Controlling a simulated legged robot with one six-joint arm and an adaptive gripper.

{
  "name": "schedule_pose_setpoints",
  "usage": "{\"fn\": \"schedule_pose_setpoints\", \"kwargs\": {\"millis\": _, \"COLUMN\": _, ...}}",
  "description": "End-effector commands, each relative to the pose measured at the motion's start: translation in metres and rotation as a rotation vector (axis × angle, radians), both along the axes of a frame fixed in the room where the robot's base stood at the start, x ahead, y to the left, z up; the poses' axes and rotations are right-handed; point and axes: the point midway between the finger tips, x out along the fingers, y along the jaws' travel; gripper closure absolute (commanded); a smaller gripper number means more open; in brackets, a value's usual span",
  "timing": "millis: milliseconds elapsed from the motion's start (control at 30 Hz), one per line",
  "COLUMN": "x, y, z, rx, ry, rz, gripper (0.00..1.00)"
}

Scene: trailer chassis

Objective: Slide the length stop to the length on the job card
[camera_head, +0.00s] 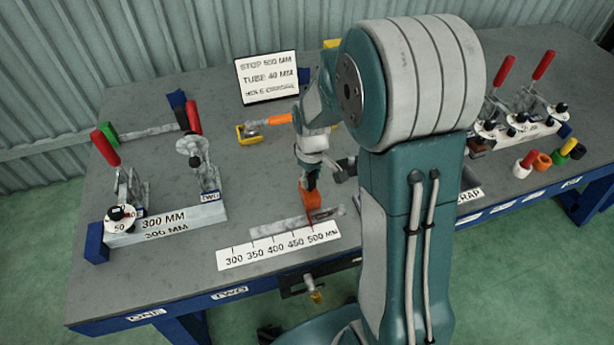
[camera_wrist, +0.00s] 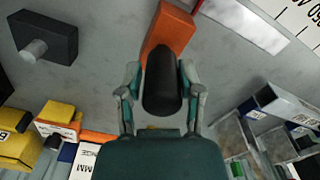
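The job card (camera_head: 268,77) stands at the back and reads STOP 500 MM, TUBE 40 MM; its lowest line seems to read HOLE ORANGE. The length stop (camera_head: 310,197) is an orange block with a black upright handle, on a grey rail (camera_head: 275,226). A thin red pointer at its front meets the scale (camera_head: 280,246) near the 500 mark; exact alignment is too small to tell. My gripper (camera_head: 312,175) is at the handle above the block. In the wrist view my gripper (camera_wrist: 162,75) has one finger on each side of the black handle (camera_wrist: 162,90), apparently touching it; the orange block (camera_wrist: 170,30) shows beyond.
Toggle clamps with red handles stand at the left (camera_head: 125,180) and the far right (camera_head: 525,95). Colored plugs (camera_head: 543,160) sit at the right edge. A yellow-based tool with an orange handle (camera_head: 265,122) lies behind the rail.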

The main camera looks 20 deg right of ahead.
Motion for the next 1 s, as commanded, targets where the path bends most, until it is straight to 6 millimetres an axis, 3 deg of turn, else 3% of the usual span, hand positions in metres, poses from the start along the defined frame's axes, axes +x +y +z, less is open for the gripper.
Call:
{"fn": "schedule_pose_setpoints", "kwargs": {"millis": 500, "x": 0.001, "y": 0.002, "z": 0.007, "rx": -0.002, "ry": -0.005, "rz": -0.002, "gripper": 0.23}}
{"fn": "schedule_pose_setpoints", "kwargs": {"millis": 1000, "x": 0.002, "y": 0.000, "z": 0.100, "rx": -0.001, "ry": -0.005, "rz": -0.003, "gripper": 0.23}}
